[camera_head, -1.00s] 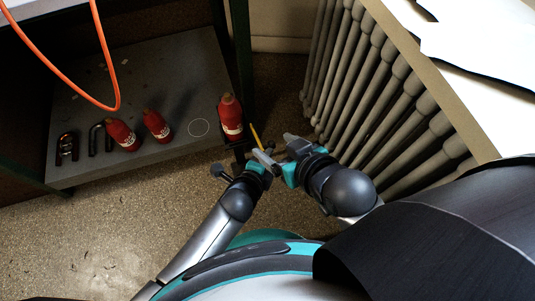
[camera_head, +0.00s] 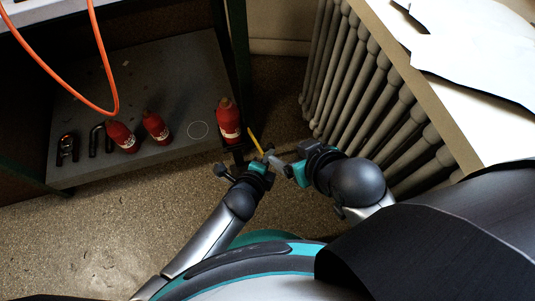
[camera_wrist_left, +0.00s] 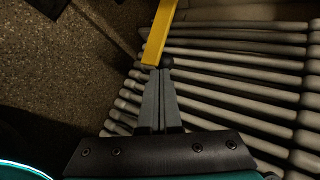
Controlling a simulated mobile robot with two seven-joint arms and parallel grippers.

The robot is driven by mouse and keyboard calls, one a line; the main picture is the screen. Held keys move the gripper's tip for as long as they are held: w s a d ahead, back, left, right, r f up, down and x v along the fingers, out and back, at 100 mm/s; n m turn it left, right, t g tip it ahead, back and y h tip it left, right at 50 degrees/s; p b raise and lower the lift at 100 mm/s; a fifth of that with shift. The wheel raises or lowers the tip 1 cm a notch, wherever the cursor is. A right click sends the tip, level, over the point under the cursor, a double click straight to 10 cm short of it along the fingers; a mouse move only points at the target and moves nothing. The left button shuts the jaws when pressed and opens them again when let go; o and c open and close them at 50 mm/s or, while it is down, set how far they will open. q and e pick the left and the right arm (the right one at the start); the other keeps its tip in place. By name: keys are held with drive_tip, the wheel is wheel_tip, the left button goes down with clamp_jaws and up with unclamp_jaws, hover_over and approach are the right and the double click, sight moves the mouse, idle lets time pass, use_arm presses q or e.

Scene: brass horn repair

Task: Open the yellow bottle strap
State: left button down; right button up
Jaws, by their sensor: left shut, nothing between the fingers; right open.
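A red bottle (camera_head: 228,120) stands upright at the right end of the low shelf, beside a dark post. The thin yellow strap (camera_head: 255,140) sticks out to the right of it and slants down towards my grippers. My left gripper (camera_head: 267,156) is shut and empty near the strap's lower end. In the left wrist view the yellow strap (camera_wrist_left: 160,32) ends just above the closed fingertips (camera_wrist_left: 157,65); I cannot tell whether they touch. My right gripper (camera_head: 274,160) is open, right beside the left one, pointing left; its fingertips are hard to make out.
Two more red bottles (camera_head: 120,137) (camera_head: 155,127) and dark metal shackles (camera_head: 68,148) are on the grey shelf (camera_head: 180,75). A ribbed grey radiator (camera_head: 375,90) stands close on the right of my arms. An orange hose (camera_head: 100,60) hangs at upper left. The floor in front is clear.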

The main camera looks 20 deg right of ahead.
use_arm(q)
drive_tip(key=shift+d, duration=0.2)
use_arm(e)
drive_tip(key=shift+s+d+g, duration=0.25)
drive_tip(key=shift+d+g, duration=0.15)
drive_tip(key=shift+d, duration=0.3)
use_arm(q)
drive_tip(key=p+v, duration=0.8)
drive_tip(key=v, duration=0.7)
drive_tip(key=shift+a, duration=0.15)
use_arm(e)
drive_tip(key=s+d+f+g+h, duration=0.1)
drive_tip(key=s+d+f+g, duration=0.2)
drive_tip(key=f, duration=1)
drive_tip(key=shift+s+f+g+h, duration=0.15)
drive_tip(key=shift+s+g+h, duration=0.45)
drive_tip(key=shift+s, duration=1.1)
